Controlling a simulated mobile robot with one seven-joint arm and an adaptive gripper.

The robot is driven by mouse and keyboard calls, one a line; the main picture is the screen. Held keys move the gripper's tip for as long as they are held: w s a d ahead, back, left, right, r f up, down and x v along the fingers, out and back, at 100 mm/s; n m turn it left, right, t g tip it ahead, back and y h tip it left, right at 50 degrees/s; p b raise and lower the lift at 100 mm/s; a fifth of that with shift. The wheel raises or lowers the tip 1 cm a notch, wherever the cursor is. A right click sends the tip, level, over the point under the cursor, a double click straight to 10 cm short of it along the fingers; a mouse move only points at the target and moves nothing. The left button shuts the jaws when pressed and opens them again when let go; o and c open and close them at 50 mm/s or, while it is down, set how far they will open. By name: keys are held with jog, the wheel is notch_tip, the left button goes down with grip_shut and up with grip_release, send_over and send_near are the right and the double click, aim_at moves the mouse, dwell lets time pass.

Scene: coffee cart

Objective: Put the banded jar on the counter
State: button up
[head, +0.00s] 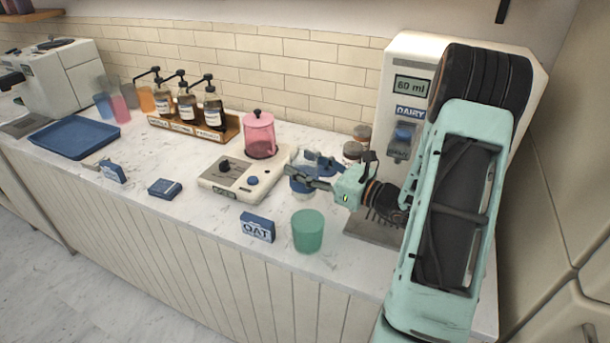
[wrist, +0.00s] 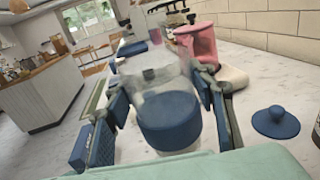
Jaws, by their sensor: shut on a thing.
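The banded jar (wrist: 168,118) is clear with a broad blue band. In the wrist view it stands roughly upright between the fingers of my gripper (wrist: 165,112), which is shut on its sides. In the head view the jar (head: 303,189) is partly hidden by my gripper (head: 306,178). It is over the white marble counter (head: 205,225), just right of the scale-like device. I cannot tell whether its base touches the counter. A blue knobbed lid (wrist: 275,123) lies on the counter to the right in the wrist view.
A green cup (head: 308,232) and blue OAT box (head: 257,228) stand near the front edge. A pink jug (head: 259,135) sits on the white device (head: 238,182). The dairy dispenser (head: 407,85) is at right. Bare counter lies left of the OAT box.

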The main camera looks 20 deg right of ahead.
jog(key=shift+w+d+f, duration=0.2)
jog(key=shift+w+f, duration=0.1)
jog(key=shift+f, duration=1.5)
jog(key=shift+f, duration=0.1)
jog(key=shift+f, duration=0.15)
jog(key=o, duration=1.6)
jog(key=shift+o, duration=0.2)
jog(key=shift+s+d+r, duration=0.15)
jog(key=shift+s+r, duration=0.05)
jog(key=b+v, duration=0.1)
jog(key=v, duration=1)
jog(key=shift+s+d+b, duration=0.15)
jog(key=shift+s+b, duration=0.15)
